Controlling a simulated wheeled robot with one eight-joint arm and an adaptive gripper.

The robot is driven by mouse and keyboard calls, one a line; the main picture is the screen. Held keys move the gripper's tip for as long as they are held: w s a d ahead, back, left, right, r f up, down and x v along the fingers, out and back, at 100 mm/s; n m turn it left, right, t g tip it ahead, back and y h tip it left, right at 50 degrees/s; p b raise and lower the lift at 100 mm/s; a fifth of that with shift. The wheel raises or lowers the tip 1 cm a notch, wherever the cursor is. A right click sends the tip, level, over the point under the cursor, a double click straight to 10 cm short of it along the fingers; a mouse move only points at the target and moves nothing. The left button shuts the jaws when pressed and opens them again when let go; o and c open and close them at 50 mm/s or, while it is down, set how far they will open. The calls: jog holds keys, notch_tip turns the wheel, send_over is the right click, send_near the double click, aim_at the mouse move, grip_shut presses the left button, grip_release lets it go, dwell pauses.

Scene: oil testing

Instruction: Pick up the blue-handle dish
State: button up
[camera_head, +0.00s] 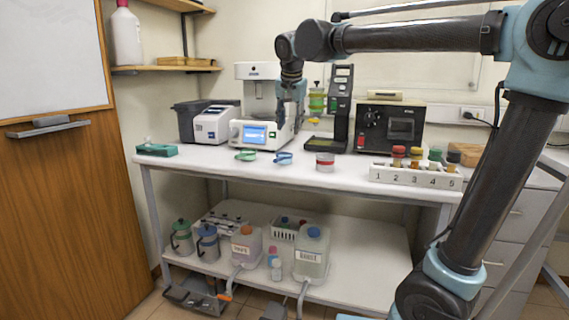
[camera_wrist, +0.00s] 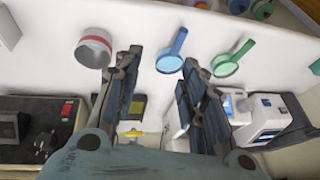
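The blue-handle dish (camera_head: 283,158) lies on the white bench top near its front edge. In the wrist view it (camera_wrist: 171,54) appears between and beyond my fingertips, with its round part towards me and its handle pointing away. A similar green-handle dish (camera_head: 246,155) lies to its left in the head view and to its right in the wrist view (camera_wrist: 229,62). My gripper (camera_head: 291,98) is above the bench, in front of the white machine and apart from the dish. Its two fingers (camera_wrist: 162,58) are spread with nothing between them.
A numbered rack of samples (camera_head: 415,177) is farther right. Machines, including a white one with a screen (camera_head: 258,135), stand behind. The bench around the dish is clear.

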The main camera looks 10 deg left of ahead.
jog(key=a+r, duration=0.1)
jog(key=a, duration=0.2)
send_over(278, 158)
jog(key=s, duration=0.2)
jog(key=f, duration=1)
jog(key=shift+d+f, duration=0.25)
jog(key=shift+f, duration=0.15)
jog(key=shift+x, duration=2.6)
jog(key=shift+w, duration=0.15)
grip_shut()
